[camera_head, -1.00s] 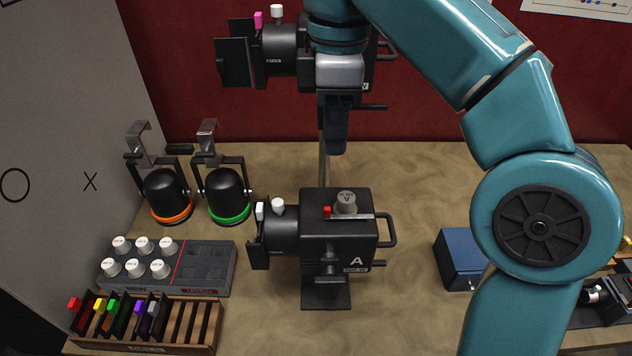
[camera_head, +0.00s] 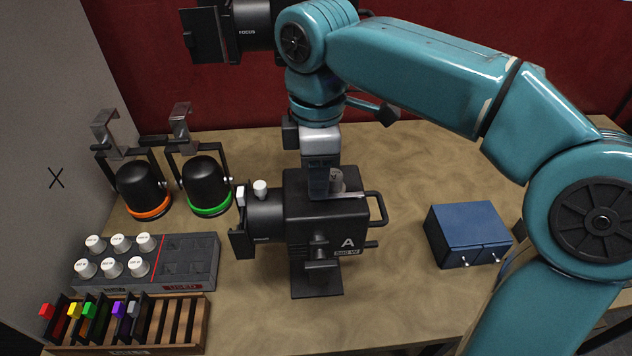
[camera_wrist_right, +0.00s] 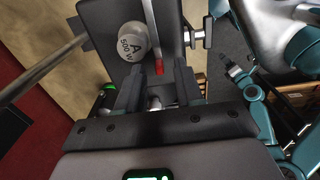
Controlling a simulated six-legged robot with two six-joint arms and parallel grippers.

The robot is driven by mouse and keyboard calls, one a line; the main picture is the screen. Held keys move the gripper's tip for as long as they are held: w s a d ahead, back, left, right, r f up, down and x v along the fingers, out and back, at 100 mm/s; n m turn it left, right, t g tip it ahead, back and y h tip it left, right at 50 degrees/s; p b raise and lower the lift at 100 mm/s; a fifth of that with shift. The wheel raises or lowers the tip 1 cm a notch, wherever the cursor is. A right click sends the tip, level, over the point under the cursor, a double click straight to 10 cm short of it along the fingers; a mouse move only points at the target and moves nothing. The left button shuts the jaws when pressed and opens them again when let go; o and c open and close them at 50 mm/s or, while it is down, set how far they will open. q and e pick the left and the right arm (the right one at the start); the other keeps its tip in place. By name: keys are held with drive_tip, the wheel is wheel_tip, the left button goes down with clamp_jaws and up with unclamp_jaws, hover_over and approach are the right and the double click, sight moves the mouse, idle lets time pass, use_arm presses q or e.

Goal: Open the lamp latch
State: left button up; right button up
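The black lamp housing marked A (camera_head: 322,225) stands upright on a stand at mid-table. On its top is a grey knob marked "A 500 W" (camera_wrist_right: 133,42), partly hidden in the head view (camera_head: 337,180). Beside the knob lies a thin silver bar with a red tip (camera_wrist_right: 158,67), which looks like the latch. My right gripper (camera_head: 319,196) points down at the lamp top; in the wrist view (camera_wrist_right: 158,80) its fingers are apart, one on each side of the red tip. Contact is unclear. My left gripper seems to show small and dark in the wrist view (camera_wrist_right: 235,72).
A second black lamp (camera_head: 247,28) is at the back. Two black lamps with orange (camera_head: 150,208) and green (camera_head: 209,208) rings, a grey tray of white knobs (camera_head: 190,275) and a wooden rack (camera_head: 195,325) are at left. A blue box (camera_head: 468,235) stands right.

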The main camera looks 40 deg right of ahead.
drive_tip(key=shift+w+a+f, duration=0.1)
drive_tip(key=shift+a+f, duration=0.15)
drive_tip(key=shift+f, duration=0.5)
drive_tip(key=shift+w+d+f, duration=0.1)
drive_tip(key=shift+d+f, duration=0.1)
drive_tip(key=shift+d, duration=0.05)
drive_tip(key=shift+a+r, duration=0.1)
drive_tip(key=c, duration=0.3)
drive_tip(key=shift+a, duration=0.1)
clamp_jaws()
